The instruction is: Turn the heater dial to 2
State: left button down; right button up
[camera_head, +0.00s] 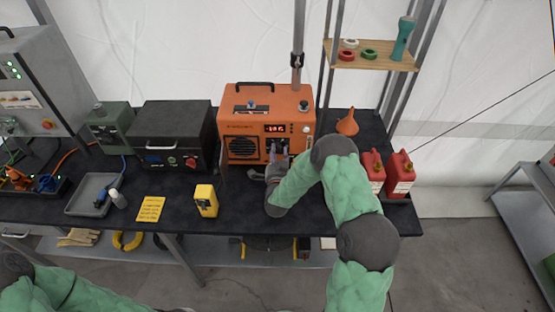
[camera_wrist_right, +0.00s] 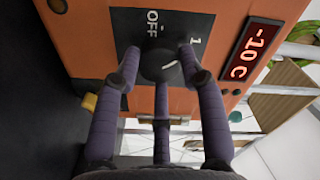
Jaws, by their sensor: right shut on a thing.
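The orange heater (camera_head: 262,112) stands at the back of the dark workbench. Its red display (camera_wrist_right: 256,46) reads -10 C in the right wrist view. The black round dial (camera_wrist_right: 160,62) sits on a dark plate marked OFF and 1; no 2 shows there. A short white mark on the dial points to the right in that view, a little below the 1. My right gripper (camera_head: 277,160) is at the heater's front, and its purple fingers (camera_wrist_right: 158,75) are shut on the dial. My left arm shows at the lower left; its gripper is out of view.
A yellow device (camera_head: 205,200) and a yellow note (camera_head: 150,208) stand left of my right gripper. A dark grey box (camera_head: 172,135) is left of the heater. Red canisters (camera_head: 399,173) and an orange funnel (camera_head: 347,123) are to the right. A shelf (camera_head: 372,55) hangs above.

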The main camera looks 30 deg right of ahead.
jog(key=m+b, duration=0.7)
jog(key=b, duration=0.2)
jog(key=m+b, duration=0.4)
jog(key=shift+d+m+b, duration=0.3)
jog(key=shift+d+b, duration=0.05)
jog(key=shift+b, duration=0.05)
jog(key=shift+r+m+b, duration=0.1)
jog(key=shift+m+b, duration=0.8)
jog(key=shift+b, duration=0.3)
jog(key=o, duration=1.1)
jog(key=shift+s, duration=0.1)
jog(key=shift+o, duration=0.2)
jog(key=shift+d, duration=0.1)
jog(key=shift+a+f, duration=0.2)
jog(key=shift+s+a, duration=0.15)
jog(key=shift+s, duration=0.05)
jog(key=v, duration=1.1)
jog(key=shift+s, duration=0.2)
